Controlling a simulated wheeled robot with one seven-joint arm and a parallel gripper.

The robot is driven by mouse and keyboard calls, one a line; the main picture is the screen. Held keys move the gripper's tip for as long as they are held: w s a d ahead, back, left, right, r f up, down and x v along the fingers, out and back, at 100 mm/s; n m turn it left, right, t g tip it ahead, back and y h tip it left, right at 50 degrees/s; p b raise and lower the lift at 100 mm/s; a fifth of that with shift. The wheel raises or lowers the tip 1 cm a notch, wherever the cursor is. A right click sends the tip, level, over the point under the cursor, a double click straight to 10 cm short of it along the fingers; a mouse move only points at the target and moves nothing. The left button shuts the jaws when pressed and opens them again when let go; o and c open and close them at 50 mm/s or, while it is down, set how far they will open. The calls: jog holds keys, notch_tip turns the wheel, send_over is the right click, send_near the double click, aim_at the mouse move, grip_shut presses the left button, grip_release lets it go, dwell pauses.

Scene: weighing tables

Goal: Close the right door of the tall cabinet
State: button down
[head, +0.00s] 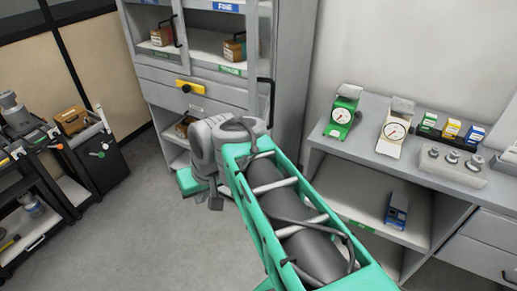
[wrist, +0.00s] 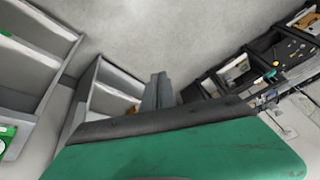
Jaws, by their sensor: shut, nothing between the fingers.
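The tall cabinet (head: 220,92) stands at the back centre of the head view, with boxes on its upper shelves. Its right door (head: 252,45) shows as a narrow framed panel, apparently swung out and seen nearly edge-on. A long black handle (head: 271,100) is at its lower end. My gripper is low in front of the cabinet, mostly hidden behind my arm in the head view. In the wrist view my gripper (wrist: 159,78) has its dark fingers together, with nothing between them. It appears apart from the door. I cannot make out the door in the wrist view.
A weighing table (head: 345,155) with a green scale (head: 342,115) and a white scale (head: 394,130) stands to the right. The floor (head: 135,235) between is clear.

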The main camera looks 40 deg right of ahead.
jog(key=d+r+m+t, duration=0.2)
jog(key=d+r+m, duration=0.25)
jog(key=d, duration=1.05)
jog(key=s+d+r+m+t+b, duration=0.15)
jog(key=s+d+r, duration=0.25)
jog(key=s+d, duration=0.45)
jog(key=w+a+r+x, duration=0.1)
jog(key=x, duration=1.1)
jog(key=shift+w+a+r+m, duration=0.15)
jog(key=shift+w+a+m, duration=0.05)
jog(key=shift+w+m, duration=0.2)
jog(key=shift+a+g+h, duration=0.1)
jog(key=shift+g+h, duration=0.15)
jog(key=shift+h, duration=0.05)
